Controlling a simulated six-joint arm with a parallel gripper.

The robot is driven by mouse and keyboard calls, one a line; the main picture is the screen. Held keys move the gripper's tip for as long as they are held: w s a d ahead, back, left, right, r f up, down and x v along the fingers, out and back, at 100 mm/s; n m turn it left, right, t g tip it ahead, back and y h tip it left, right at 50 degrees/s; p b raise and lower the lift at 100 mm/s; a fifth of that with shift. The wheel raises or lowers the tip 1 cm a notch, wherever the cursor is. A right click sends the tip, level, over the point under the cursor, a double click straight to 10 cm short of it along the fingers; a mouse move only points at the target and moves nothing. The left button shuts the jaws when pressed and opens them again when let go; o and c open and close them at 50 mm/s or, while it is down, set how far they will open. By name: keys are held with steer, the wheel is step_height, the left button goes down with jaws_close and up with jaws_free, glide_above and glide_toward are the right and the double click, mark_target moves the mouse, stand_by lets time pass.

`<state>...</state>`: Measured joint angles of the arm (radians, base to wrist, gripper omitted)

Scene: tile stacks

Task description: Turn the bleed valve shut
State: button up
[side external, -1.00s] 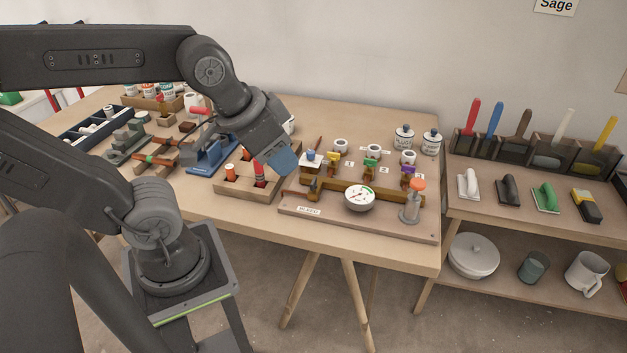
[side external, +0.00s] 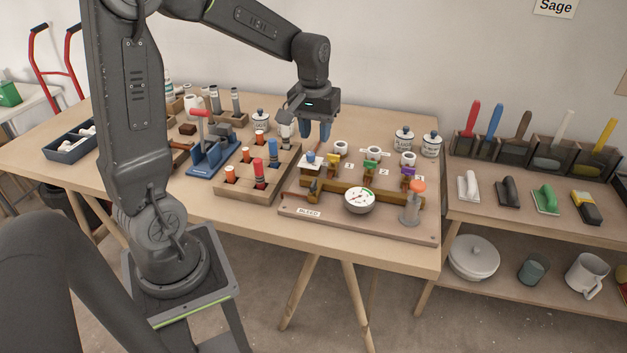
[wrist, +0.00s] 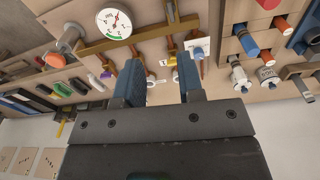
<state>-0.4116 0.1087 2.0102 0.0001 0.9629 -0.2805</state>
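The brass bleed valve (side external: 313,190) is at the left end of the brass pipe on the wooden board, behind the BLEED label (side external: 309,212). A reddish-brown handle (side external: 292,195) points left from it. My gripper (side external: 315,133) hangs above the table behind the board, fingers down, apart from the valve. In the wrist view its two blue fingers (wrist: 158,62) are spread with nothing held between them. The round white gauge (side external: 360,200) is on the pipe and also shows in the wrist view (wrist: 113,23).
Yellow (side external: 333,159), green (side external: 370,164) and purple (side external: 408,170) handles stand behind the pipe. An orange-topped post (side external: 418,187) is at the board's right. A peg tray (side external: 236,190) lies left of the board. Lidded jars (side external: 404,138) stand behind. The table strip before the board is narrow.

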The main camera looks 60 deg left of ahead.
mark_target(313, 182)
steer(key=shift+n+g, duration=0.3)
steer(key=shift+n, duration=0.2)
steer(key=a+f, duration=0.1)
steer(key=f, duration=0.4)
steer(key=a+f, duration=0.1)
steer(key=f, duration=0.5)
steer(key=w+f, duration=0.1)
steer(key=f, duration=0.4)
steer(key=shift+a+f, duration=0.15)
steer(key=shift+a, duration=0.25)
steer(key=shift+c, duration=0.4)
jaws_close()
